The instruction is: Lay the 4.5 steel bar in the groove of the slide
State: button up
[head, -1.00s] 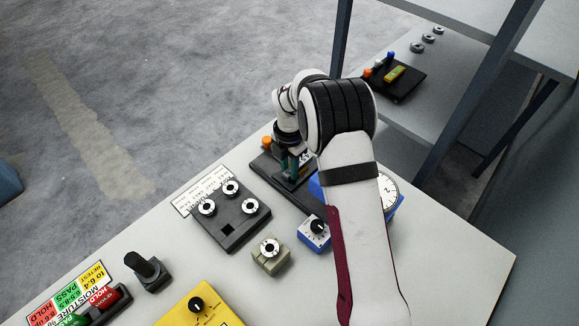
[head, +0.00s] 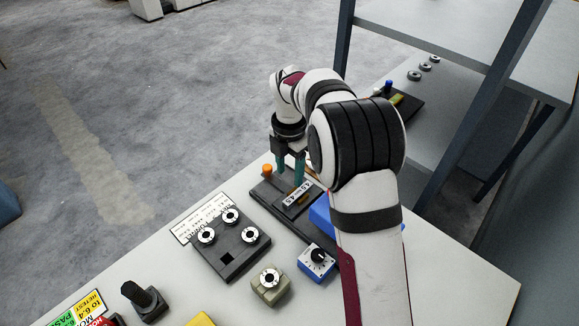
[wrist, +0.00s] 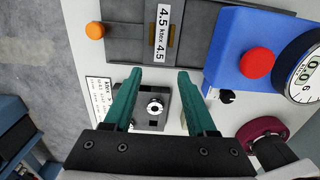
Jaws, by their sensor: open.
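The dark slide (head: 272,192) lies at the far edge of the bench and also shows at the top of the wrist view (wrist: 125,50). The steel bar, marked by its white 4.5 label (head: 297,193), lies across the slide; the label reads "4.5 ktex 4.5" in the wrist view (wrist: 162,32). I cannot tell whether the bar is fully down in the groove. My gripper (head: 290,182) is open and empty, its teal fingers pointing down above the slide. In the wrist view, the fingers (wrist: 160,75) are apart, with the bar clear of them.
A dark block with several round metal pieces (head: 232,250) stands near the slide. A blue dial box (head: 316,262) and a blue gauge with a red button (wrist: 257,63) are close to the slide. An orange knob (head: 267,169) is at its end. A shelf rack stands right.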

jog(key=s+d+r+m, duration=0.4)
jog(key=s+r+m, duration=0.5)
jog(key=s+m, duration=0.3)
jog(key=s+d+f+m+y, duration=0.1)
jog(key=s+m, duration=1.9)
jog(key=s, duration=0.1)
jog(key=shift+s+d+m+y, duration=0.15)
jog(key=shift+s+m+y, duration=0.15)
jog(key=shift+s+y, duration=0.1)
